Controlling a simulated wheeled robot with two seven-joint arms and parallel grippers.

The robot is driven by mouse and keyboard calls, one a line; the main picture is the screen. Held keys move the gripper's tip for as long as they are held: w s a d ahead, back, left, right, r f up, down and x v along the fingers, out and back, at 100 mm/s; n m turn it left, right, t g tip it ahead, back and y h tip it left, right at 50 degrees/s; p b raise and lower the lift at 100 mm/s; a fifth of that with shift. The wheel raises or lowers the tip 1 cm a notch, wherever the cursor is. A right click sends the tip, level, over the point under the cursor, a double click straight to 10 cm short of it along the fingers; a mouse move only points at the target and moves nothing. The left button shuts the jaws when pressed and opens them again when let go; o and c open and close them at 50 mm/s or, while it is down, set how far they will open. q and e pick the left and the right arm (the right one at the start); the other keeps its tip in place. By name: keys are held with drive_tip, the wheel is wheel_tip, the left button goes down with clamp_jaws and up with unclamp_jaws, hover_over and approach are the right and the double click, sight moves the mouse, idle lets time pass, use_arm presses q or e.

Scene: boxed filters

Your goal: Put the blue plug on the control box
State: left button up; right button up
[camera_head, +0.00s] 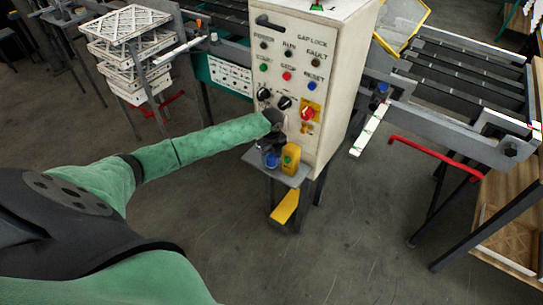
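The control box (330,60) is a tall cream cabinet at the upper middle, with knobs, lamps and buttons on its front. The blue plug (271,161) stands at the small grey shelf low on the front of the box, left of a yellow plug-like piece (290,158). My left arm reaches in from the left in a green sleeve. My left gripper (271,146) is small and dark, just above the blue plug. I cannot tell whether it touches the plug or how wide its fingers are. My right gripper is not in view.
The grey shelf (254,157) juts out below the panel, with a yellow piece (285,207) beneath it. A stack of white crates (130,50) stands at the upper left. A conveyor (460,75) and a red bar (430,155) are on the right. The front floor is clear.

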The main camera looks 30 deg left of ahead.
use_arm(q)
drive_tip(key=shift+o, duration=0.6)
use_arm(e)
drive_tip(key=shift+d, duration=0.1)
use_arm(q)
drive_tip(key=shift+r, duration=0.1)
drive_tip(key=shift+r, duration=0.15)
wheel_tip(320, 180, up, 5)
drive_tip(key=b, duration=0.2)
drive_tip(key=shift+r+b, duration=0.2)
drive_tip(key=shift+b, duration=0.1)
drive_tip(key=shift+r, duration=0.95)
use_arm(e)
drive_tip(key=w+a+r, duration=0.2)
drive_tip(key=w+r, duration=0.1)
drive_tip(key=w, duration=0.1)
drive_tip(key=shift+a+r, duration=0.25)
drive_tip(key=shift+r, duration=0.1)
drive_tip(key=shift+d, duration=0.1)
